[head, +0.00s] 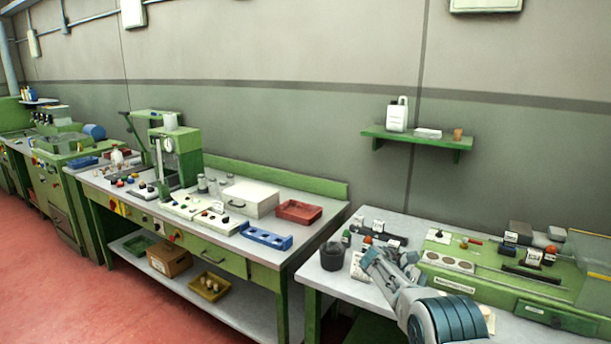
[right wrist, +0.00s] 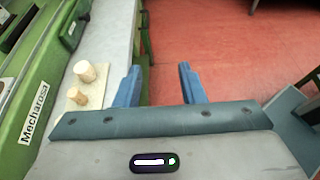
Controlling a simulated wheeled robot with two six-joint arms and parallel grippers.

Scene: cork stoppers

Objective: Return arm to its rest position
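My right gripper (head: 369,257) is in the head view, above the right-hand bench near its left end. Its arm comes in from the bottom right. In the right wrist view the gripper (right wrist: 160,70) has its two blue fingers spread wide, with only red floor seen between them. Two cork stoppers, a larger one (right wrist: 88,72) and a smaller one (right wrist: 76,97), stand on a cream board (right wrist: 97,101) left of the fingers, apart from them. In the head view only an edge of that board (head: 489,318) shows beside my arm. My left gripper is not in view.
A dark cup (head: 332,256) stands left of the gripper on the grey bench top (head: 317,278). A green machine (head: 480,283) lies to its right. A green wall shelf (head: 415,135) hangs above. Red floor (right wrist: 235,50) is open beyond the bench edge.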

